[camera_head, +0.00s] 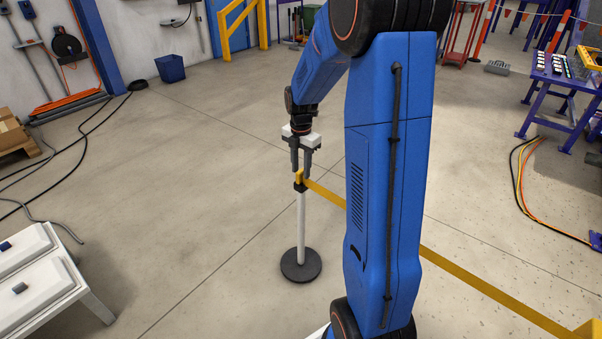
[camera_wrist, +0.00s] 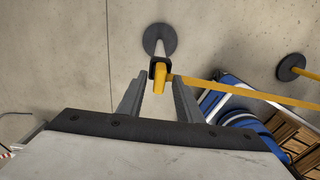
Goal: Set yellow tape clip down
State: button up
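The yellow tape clip (camera_head: 299,174) is at the black top of a white post (camera_head: 301,225), which stands upright on a round dark base (camera_head: 301,265). Yellow tape (camera_head: 465,276) runs from the clip to the lower right, passing behind my arm. My gripper (camera_head: 301,172) points down, just above the post top. In the wrist view, my gripper (camera_wrist: 159,80) has its two fingers apart, with the clip (camera_wrist: 159,74) between or just beyond their tips. Gaps show on both sides of the clip. I cannot tell whether the clip is fully seated on the post.
A second round base (camera_wrist: 291,67) shows at the right of the wrist view. A white bench (camera_head: 35,275) stands at lower left, and a purple table (camera_head: 565,85) at upper right. Black cables (camera_head: 75,150) lie at left. The floor around the post is clear.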

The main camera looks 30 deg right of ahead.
notch_tip(320, 180, up, 10)
jog(key=s+a+r+m+t, duration=0.1)
jog(key=s+a+r+m, duration=0.4)
jog(key=s+a, duration=0.15)
jog(key=s+a+m+t, duration=0.2)
jog(key=s+a+m, duration=0.2)
jog(key=s+m, duration=0.4)
jog(key=s+a+m+t, duration=0.1)
jog(key=s+a+m, duration=0.4)
jog(key=s, duration=1)
jog(key=shift+s+a+r+m+t, duration=0.15)
jog(key=shift+s+r+m+t, duration=0.2)
jog(key=shift+m, duration=1.45)
